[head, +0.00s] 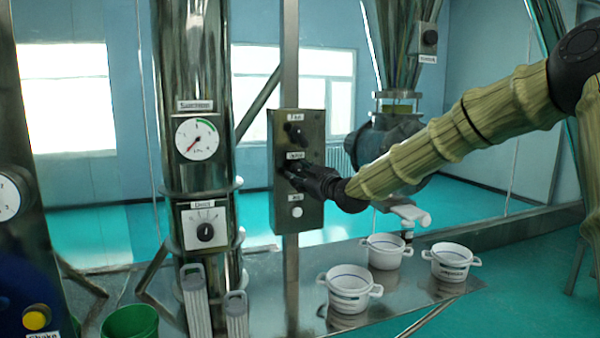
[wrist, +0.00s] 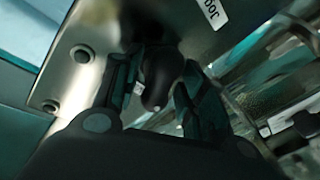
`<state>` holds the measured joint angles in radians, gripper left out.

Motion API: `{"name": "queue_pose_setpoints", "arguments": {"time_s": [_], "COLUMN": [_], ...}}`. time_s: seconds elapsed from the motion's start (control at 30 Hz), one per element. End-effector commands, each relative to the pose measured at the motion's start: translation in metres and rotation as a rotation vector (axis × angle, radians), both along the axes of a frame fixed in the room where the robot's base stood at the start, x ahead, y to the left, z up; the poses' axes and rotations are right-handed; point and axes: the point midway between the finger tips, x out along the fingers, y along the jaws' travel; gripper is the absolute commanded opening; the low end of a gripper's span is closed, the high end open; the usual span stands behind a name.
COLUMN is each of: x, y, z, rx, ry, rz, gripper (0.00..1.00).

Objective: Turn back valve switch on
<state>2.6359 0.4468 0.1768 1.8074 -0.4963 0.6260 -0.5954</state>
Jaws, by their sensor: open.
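A metal control box (head: 312,212) on a vertical post carries a black knob (head: 293,131) near its top, a middle switch under a label, and a white button (head: 297,212) low down. My gripper (head: 288,172) reaches in from the right to the middle switch and mostly hides it. In the wrist view a dark rounded switch knob (wrist: 160,75) sits between the two open fingers of my gripper (wrist: 155,95). I cannot tell whether the fingers touch it. Which control the task calls the valve switch is not readable.
White buckets (head: 349,304) stand on the metal platform below my arm. A steel column with a gauge (head: 199,139) and a dial (head: 205,232) stands left of the box. A grey motor-like housing (head: 375,140) is behind my arm. A green bucket (head: 130,322) is at lower left.

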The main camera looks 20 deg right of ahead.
Motion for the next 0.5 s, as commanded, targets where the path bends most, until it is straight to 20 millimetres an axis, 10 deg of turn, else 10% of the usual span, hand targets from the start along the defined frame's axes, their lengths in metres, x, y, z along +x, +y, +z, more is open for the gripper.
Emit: {"name": "queue_pose_setpoints", "arguments": {"time_s": [0.4, 0.5], "x": [0.0058, 0.0057], "y": [0.0015, 0.0015], "z": [-0.0003, -0.0003], "rx": [0.000, 0.000], "ry": [0.000, 0.000], "rz": [0.000, 0.000], "gripper": [0.41, 0.27]}}
